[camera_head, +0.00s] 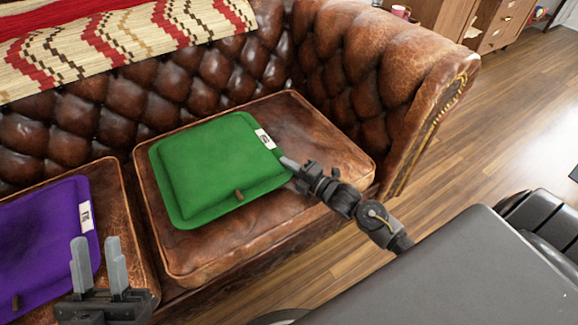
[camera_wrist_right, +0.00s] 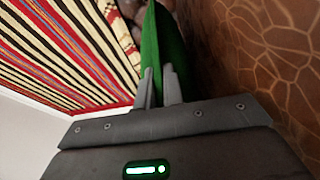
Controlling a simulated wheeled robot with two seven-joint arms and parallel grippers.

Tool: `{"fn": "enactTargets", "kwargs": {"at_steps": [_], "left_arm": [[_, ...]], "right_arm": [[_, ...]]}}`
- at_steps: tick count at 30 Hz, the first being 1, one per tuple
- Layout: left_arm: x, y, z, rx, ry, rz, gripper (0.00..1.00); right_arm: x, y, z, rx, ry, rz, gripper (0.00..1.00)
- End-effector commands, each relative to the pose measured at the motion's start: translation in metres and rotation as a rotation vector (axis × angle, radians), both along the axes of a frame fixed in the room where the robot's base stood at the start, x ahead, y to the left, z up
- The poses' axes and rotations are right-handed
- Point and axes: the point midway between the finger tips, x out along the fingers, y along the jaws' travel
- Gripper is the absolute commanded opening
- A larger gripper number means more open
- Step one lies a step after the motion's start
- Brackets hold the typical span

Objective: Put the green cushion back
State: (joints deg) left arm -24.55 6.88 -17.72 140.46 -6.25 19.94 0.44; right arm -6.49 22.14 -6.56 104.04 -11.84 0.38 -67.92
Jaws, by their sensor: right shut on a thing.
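The green cushion (camera_head: 212,165) lies over the brown leather seat of the sofa (camera_head: 335,140), with a white label near its right corner and a small brown tab on its front edge. My right gripper (camera_head: 289,166) is shut on the cushion's right edge. In the right wrist view the green cushion (camera_wrist_right: 162,45) stands edge-on between the fingers of my right gripper (camera_wrist_right: 158,85). My left gripper (camera_head: 98,262) is open and empty, at the lower left, in front of the purple cushion.
A purple cushion (camera_head: 45,240) lies on the left seat. A striped blanket (camera_head: 110,45) hangs over the sofa's backrest. The tufted armrest (camera_head: 385,75) rises to the right. Wooden floor (camera_head: 510,120) is open beyond it.

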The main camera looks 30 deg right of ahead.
Motion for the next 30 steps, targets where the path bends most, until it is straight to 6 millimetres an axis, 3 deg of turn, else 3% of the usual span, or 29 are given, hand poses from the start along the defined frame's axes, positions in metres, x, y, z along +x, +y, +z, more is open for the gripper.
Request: {"fn": "enactTargets", "kwargs": {"at_steps": [4, 5, 9, 20, 23, 30], "left_arm": [[-0.001, 0.002, 0.001, -0.010, -0.019, 0.003, 0.33], [-0.002, 0.002, 0.002, -0.011, -0.022, 0.004, 0.33], [-0.001, 0.002, 0.002, -0.010, -0.021, 0.005, 0.33], [-0.001, 0.001, 0.003, -0.006, -0.013, 0.001, 0.33], [0.002, -0.003, -0.001, 0.014, 0.026, -0.007, 0.33], [0.007, -0.015, -0.011, 0.078, 0.148, -0.031, 0.33]], "right_arm": [[0.000, 0.000, -0.002, 0.003, -0.004, 0.000, 0.00], [0.000, 0.000, -0.003, 0.000, 0.000, 0.000, 0.12], [0.000, 0.000, -0.003, 0.000, 0.000, 0.000, 0.30], [0.000, 0.000, 0.001, 0.000, 0.000, 0.000, 0.31], [-0.011, -0.005, -0.001, -0.002, 0.004, -0.001, 0.31], [-0.059, -0.024, 0.000, -0.003, 0.005, 0.001, 0.31]]}}
